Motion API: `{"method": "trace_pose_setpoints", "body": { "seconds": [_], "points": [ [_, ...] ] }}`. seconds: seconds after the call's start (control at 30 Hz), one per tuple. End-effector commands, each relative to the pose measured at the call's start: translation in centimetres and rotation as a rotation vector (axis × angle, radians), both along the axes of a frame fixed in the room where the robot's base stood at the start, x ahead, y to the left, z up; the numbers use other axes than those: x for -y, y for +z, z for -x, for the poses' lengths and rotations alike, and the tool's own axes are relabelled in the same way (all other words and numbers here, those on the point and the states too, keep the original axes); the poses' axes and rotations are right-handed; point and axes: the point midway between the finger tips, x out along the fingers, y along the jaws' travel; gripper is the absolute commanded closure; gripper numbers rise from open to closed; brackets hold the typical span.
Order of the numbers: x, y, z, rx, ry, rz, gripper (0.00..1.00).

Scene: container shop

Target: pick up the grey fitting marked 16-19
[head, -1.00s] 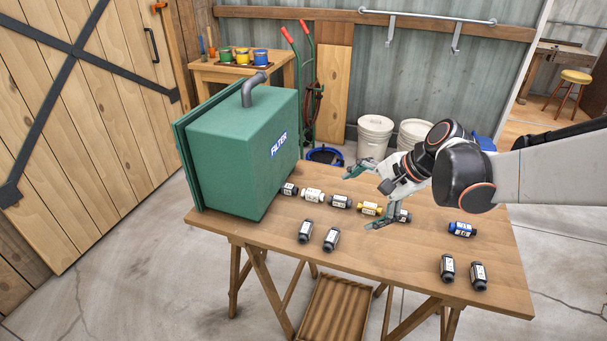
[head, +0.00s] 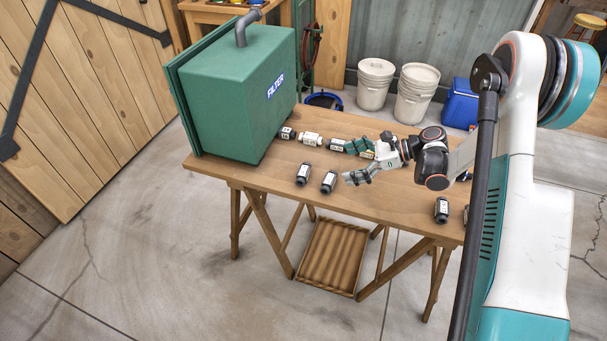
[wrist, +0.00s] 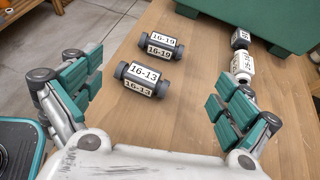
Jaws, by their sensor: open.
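The grey fitting marked 16-19 (wrist: 160,45) lies on its side on the table in the wrist view, dark grey with white labels. In the head view it appears to be the left of two front fittings (head: 303,173), its label too small to read. A similar grey fitting marked 16-13 (wrist: 142,78) lies beside it, closer to my gripper; it also shows in the head view (head: 329,182). My gripper (head: 355,162) is open and empty, right of both fittings. Its spread teal fingers (wrist: 150,100) frame both sides of the wrist view.
The wooden table (head: 245,181) carries a green filter box (head: 230,105) at its left end. A row of fittings runs right from it: a dark one (head: 287,133), a white one (head: 311,139) and others partly hidden by my gripper. Another dark fitting (head: 441,210) lies front right.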

Motion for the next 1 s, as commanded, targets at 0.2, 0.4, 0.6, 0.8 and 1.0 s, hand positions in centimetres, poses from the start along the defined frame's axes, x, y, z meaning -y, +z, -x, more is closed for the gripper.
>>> {"method": "trace_pose_setpoints", "body": {
  "seconds": [0.2,0.4,0.6,0.8,1.0],
  "points": [
    [-3.3,-1.9,-0.5,-0.002,0.003,-0.001,0.03],
    [-6.3,-3.3,-0.9,-0.001,0.003,-0.001,0.03],
    [-7.4,-3.7,-1.2,-0.001,0.0,0.0,0.03],
    [-8.8,-4.4,-1.6,0.0,0.003,0.0,0.03],
    [-11.4,-5.6,-2.2,-0.001,0.002,0.0,0.03]
  ]
}}
